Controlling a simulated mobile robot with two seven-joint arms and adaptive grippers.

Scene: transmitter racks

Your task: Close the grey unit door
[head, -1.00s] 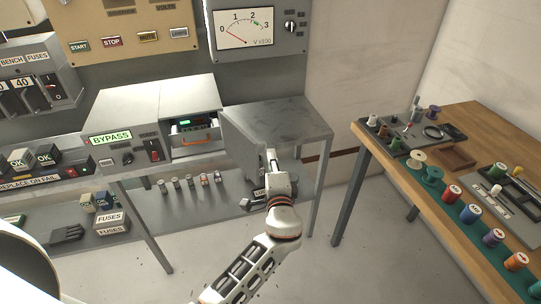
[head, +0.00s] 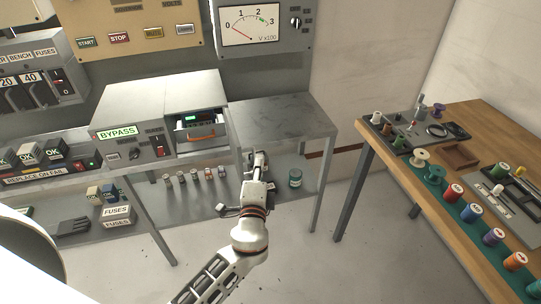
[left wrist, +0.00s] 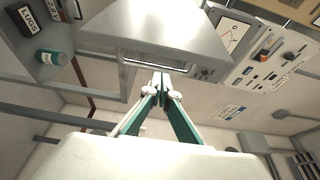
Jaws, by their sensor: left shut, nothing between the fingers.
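The grey unit (head: 130,112) with the green BYPASS label stands on the bench in the head view. Its right bay is open and shows a green display and an orange handle (head: 202,136). The grey door (head: 234,132) is at the bay's right side, seen nearly edge-on as a narrow strip. My left gripper (head: 252,158) is shut and empty, just right of the door's lower part; contact cannot be told. In the left wrist view its fingertips (left wrist: 161,80) meet below a large grey panel. My right gripper is not in view.
The grey tabletop (head: 285,118) right of the unit is bare. A green tin (head: 295,178) and several small cylinders stand on the shelf below. A wooden table (head: 455,210) with spools is at the right, with open floor between.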

